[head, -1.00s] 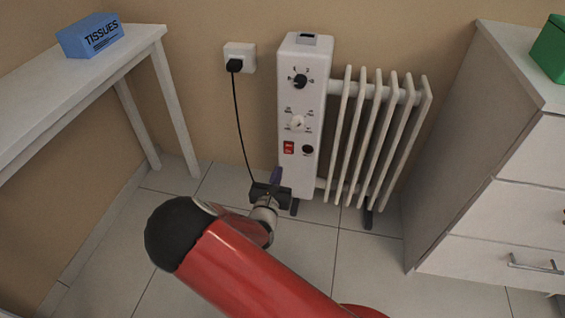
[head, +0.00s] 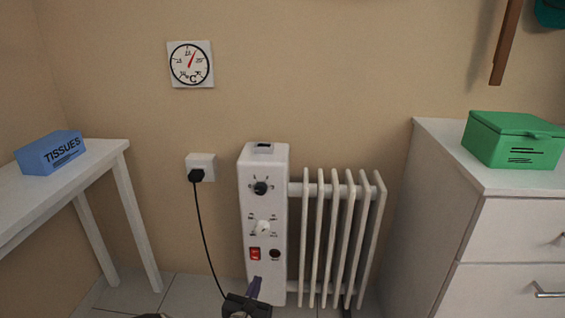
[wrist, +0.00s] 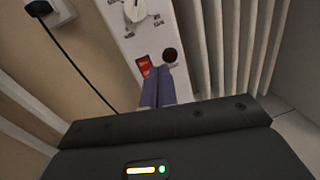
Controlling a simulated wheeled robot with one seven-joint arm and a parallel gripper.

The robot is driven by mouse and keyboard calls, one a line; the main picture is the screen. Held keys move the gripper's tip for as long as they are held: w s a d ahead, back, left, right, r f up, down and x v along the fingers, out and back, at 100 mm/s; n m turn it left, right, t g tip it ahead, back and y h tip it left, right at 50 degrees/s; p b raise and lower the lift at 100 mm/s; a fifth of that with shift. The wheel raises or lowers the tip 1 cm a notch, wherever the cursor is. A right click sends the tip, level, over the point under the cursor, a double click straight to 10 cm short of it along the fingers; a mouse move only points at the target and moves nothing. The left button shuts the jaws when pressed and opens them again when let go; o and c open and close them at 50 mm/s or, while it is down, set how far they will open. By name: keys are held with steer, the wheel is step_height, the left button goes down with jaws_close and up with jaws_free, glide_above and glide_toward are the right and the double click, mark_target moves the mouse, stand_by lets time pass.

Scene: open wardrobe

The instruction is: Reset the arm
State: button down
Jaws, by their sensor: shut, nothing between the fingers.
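My gripper (head: 254,286) is at the bottom of the head view, low in front of the white heater's control panel. Its purple-grey fingers are together with nothing between them; they also show in the wrist view (wrist: 158,86). The heater (head: 264,215) is an oil radiator with a dark upper dial (head: 261,188), a white lower dial (head: 263,228) and a red switch (head: 255,254). In the wrist view the fingertips appear just below the red switch (wrist: 146,66); I cannot tell whether they touch the panel. Most of my arm is below the head view.
The heater's black cord (head: 207,250) runs up to a wall socket (head: 201,166). A white table (head: 105,152) with a blue tissue box (head: 50,153) is at left. A white drawer cabinet (head: 510,225) with a green box (head: 512,139) is at right. A thermometer (head: 190,64) hangs above.

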steer(key=s+d+r+m+g+h, duration=0.2)
steer(key=s+d+r+m+g, duration=0.15)
steer(key=d+m, duration=0.35)
steer(key=s+d+r+m+g+h, duration=0.2)
steer(key=d+r+m+g, duration=0.35)
steer(key=d, duration=0.45)
steer(key=s+d+r+m+g+h, duration=0.3)
steer(key=d+m+g, duration=0.1)
steer(key=d+m, duration=0.35)
steer(key=s+r+m+y, duration=0.5)
steer(key=s+r+m, duration=0.1)
steer(key=s, duration=0.2)
steer(key=s+r+m+t+y+p, duration=0.1)
steer(key=s+r+m+y, duration=0.4)
steer(key=s, duration=0.3)
steer(key=shift+s+r+m, duration=0.3)
steer(key=shift+r+m, duration=0.25)
steer(key=shift+m, duration=0.25)
